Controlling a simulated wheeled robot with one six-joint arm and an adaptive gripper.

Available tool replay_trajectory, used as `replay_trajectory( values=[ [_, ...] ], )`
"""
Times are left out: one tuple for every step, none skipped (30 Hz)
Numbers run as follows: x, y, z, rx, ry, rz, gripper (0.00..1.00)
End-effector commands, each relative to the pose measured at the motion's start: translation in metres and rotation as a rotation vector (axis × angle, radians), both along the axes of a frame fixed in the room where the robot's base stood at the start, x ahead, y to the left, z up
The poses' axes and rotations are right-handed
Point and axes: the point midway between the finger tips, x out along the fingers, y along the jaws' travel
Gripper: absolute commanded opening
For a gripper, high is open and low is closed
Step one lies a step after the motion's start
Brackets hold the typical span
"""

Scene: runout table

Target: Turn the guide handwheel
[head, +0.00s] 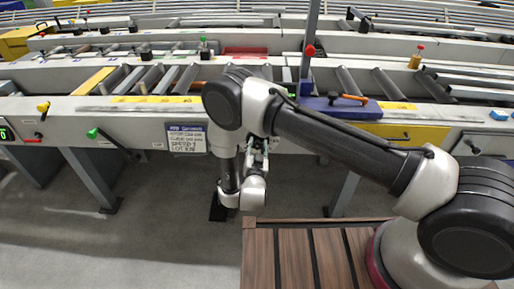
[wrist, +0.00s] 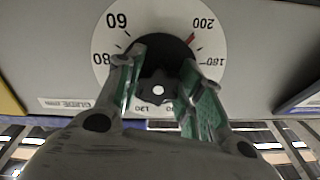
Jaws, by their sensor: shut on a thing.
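The guide handwheel (wrist: 157,88) is a dark lobed knob with a pale centre, in the wrist view. It sits in the middle of a round white dial (wrist: 104,44) with black numbers, among them 60, 80, 180 and 200. A red mark (wrist: 190,40) on the dial lies between 200 and 180. My gripper (wrist: 160,76) has one green-padded finger on each side of the handwheel and is shut on it. In the head view my gripper (head: 257,152) is at the front face of the runout table (head: 300,136), and my arm hides the handwheel and dial.
A label reading GUIDE (wrist: 66,103) is beside the dial. A blue block with an orange-handled lever (head: 340,107) is on top. Floor below is clear.

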Motion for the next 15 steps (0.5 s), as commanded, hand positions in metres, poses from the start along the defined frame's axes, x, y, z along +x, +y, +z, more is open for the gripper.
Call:
replay_trajectory(
  values=[
    [-0.0001,0.0,0.0,0.005,0.0,0.0,0.13],
    [-0.0001,0.0,0.0,0.01,0.0,0.0,0.13],
    [-0.0001,0.0,0.0,0.018,-0.001,0.0,0.13],
    [-0.0001,0.0001,0.0,0.025,-0.001,0.0,0.13],
    [-0.0001,0.0001,0.0,0.035,-0.001,0.0,0.13],
    [-0.0002,0.0002,0.0001,0.051,-0.002,0.0,0.13],
    [-0.0002,0.0003,0.0001,0.063,-0.002,0.0,0.13],
    [-0.0002,0.0003,0.0001,0.079,-0.003,0.0,0.13],
    [-0.0002,0.0005,0.0001,0.102,-0.003,0.0,0.13],
    [-0.0002,0.0006,0.0002,0.121,-0.004,0.0,0.13],
    [-0.0002,0.0007,0.0002,0.142,-0.005,0.0,0.13],
    [-0.0002,0.0008,0.0002,0.172,-0.006,0.0,0.13],
    [-0.0002,0.0009,0.0004,0.196,-0.007,0.0,0.13],
    [-0.0002,0.001,0.0004,0.221,-0.008,0.0,0.13],
    [-0.0002,0.0012,0.0004,0.257,-0.009,0.0,0.13]
  ],
)
